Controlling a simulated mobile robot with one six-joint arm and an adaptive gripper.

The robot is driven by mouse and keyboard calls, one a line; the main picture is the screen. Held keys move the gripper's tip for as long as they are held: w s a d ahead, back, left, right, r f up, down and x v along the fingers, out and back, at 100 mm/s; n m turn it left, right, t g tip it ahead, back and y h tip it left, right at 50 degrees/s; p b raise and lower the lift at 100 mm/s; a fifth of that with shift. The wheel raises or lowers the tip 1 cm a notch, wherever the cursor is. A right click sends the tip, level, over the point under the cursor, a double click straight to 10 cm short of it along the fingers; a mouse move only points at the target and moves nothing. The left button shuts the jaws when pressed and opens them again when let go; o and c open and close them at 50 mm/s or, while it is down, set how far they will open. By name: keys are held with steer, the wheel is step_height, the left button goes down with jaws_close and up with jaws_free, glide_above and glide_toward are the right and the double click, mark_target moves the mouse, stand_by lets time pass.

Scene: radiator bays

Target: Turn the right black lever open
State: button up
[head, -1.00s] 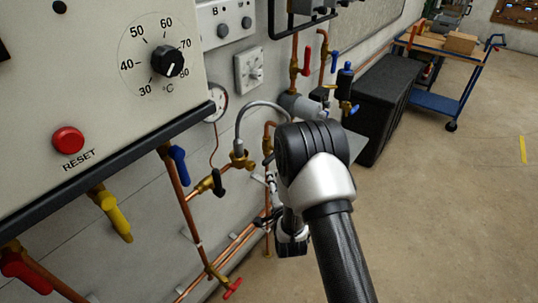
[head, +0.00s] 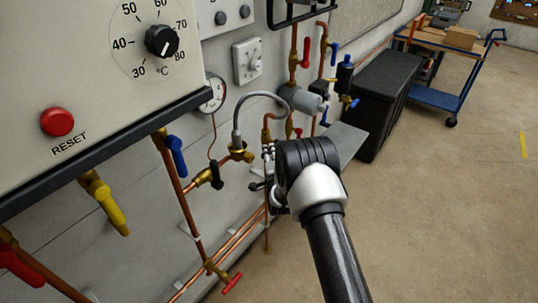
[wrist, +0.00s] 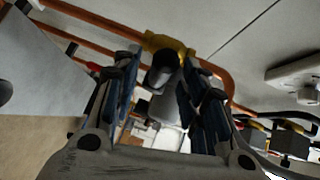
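In the wrist view a brass valve (wrist: 168,42) on a copper pipe carries a black lever (wrist: 164,70) that points toward the camera. My gripper (wrist: 160,60) is open, with one blue-padded finger on each side of the lever. Whether either finger touches the lever I cannot tell. In the head view my gripper (head: 268,176) is beside the wall pipes, partly hidden by my wrist. Another black lever (head: 216,176) hangs on a brass valve to its left. The lever between my fingers cannot be made out in the head view.
A braided hose (head: 238,122) arches just above my gripper. A red tap handle (head: 232,284) is low on the pipes. Blue (head: 176,155) and yellow (head: 108,208) levers hang at left under the control panel (head: 100,110). A black box (head: 382,110) stands behind.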

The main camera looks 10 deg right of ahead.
steer(key=shift+w+f, duration=0.15)
steer(key=shift+w, duration=1.2)
jaws_close()
